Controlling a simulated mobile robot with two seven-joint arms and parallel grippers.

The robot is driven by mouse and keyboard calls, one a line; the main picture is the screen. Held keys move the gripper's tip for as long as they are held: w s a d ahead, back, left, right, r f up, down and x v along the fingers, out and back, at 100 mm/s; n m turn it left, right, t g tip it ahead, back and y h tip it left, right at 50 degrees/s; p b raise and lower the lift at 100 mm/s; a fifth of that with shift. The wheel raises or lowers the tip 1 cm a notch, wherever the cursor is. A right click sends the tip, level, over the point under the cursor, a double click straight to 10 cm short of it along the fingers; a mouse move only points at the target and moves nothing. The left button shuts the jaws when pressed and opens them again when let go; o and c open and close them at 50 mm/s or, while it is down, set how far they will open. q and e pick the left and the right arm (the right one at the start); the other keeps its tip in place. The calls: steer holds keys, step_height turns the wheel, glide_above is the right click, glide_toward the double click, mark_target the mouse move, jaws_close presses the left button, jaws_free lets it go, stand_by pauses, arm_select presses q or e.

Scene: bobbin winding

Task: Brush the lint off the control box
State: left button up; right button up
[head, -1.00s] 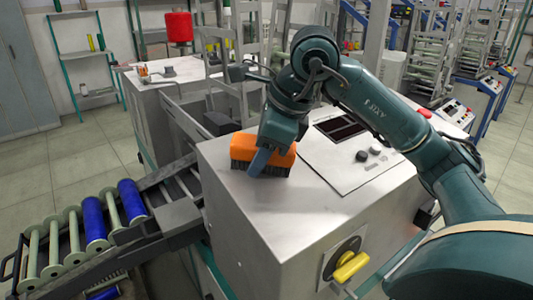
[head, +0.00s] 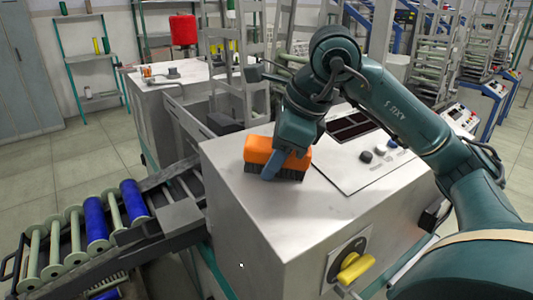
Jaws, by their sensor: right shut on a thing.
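The control box (head: 245,215) is a pale metal cabinet with a flat top, a dark display, a few knobs and a yellow rotary handle on its front. My right gripper (head: 272,168) is shut on an orange brush (head: 258,147) with dark bristles. The bristles face down at the box top, left of the panel plate, and appear to touch it. I make out no clear lint on the top. A tiny pale speck (head: 240,265) shows against the box's side; I cannot tell what it is. My left gripper is not in view.
A sloped rack of white and blue bobbins (head: 97,222) stands at the left of the box. The yellow handle (head: 355,267) juts from the box front. The near part of the top is clear.

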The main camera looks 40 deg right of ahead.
mark_target(308, 215)
steer(key=shift+s+f+b, duration=0.3)
steer(key=shift+s+b, duration=0.15)
steer(key=shift+s, duration=0.45)
steer(key=shift+s+b, duration=0.45)
steer(key=shift+s, duration=0.55)
steer(key=shift+s+f+b, duration=0.35)
steer(key=shift+s+b, duration=0.25)
steer(key=shift+s, duration=0.15)
steer(key=shift+s+f+b, duration=0.2)
steer(key=shift+s+b, duration=0.3)
steer(key=shift+s, duration=0.5)
steer(key=shift+s+f+b, duration=0.35)
steer(key=shift+s+b, duration=0.3)
steer(key=shift+s, duration=0.1)
steer(key=shift+s+a+f+b, duration=0.15)
steer(key=shift+s+b, duration=0.1)
steer(key=shift+s, duration=0.25)
steer(key=shift+s+d+f+b, duration=0.1)
steer(key=shift+s+b, duration=0.15)
steer(key=shift+s, duration=0.25)
steer(key=r+p, duration=0.2)
steer(key=r, duration=0.1)
steer(key=s+r+p, duration=0.1)
steer(key=r+p, duration=0.2)
steer(key=shift+s, duration=0.1)
